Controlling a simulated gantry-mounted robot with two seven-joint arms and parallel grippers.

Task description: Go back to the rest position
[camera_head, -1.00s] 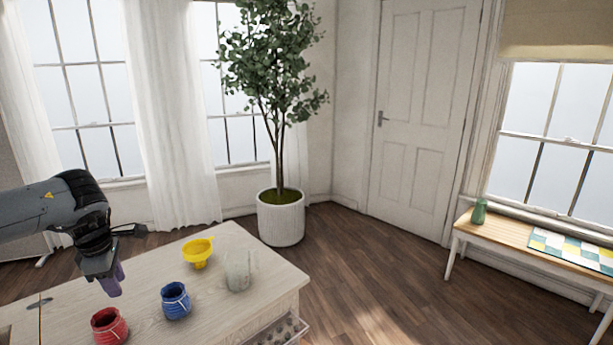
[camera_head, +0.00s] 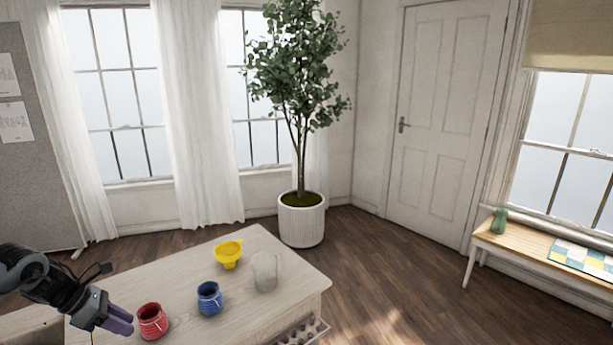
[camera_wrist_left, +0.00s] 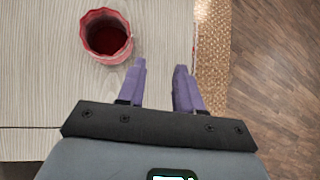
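My left gripper (camera_head: 121,322) is low at the left of the head view, just left of the red pot (camera_head: 152,321) on the pale wooden cabinet top (camera_head: 180,280). In the left wrist view its two purple fingers (camera_wrist_left: 160,75) stand apart with nothing between them. The red pot (camera_wrist_left: 106,36) is ahead of the fingers to the left there, apart from them. My right gripper is not in view.
On the cabinet stand a blue pot (camera_head: 209,298), a yellow funnel (camera_head: 229,254) and a pale translucent cup (camera_head: 265,271). An open drawer (camera_head: 295,335) juts out at front right. A potted tree (camera_head: 301,220) stands behind. A bench (camera_head: 535,252) is at right.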

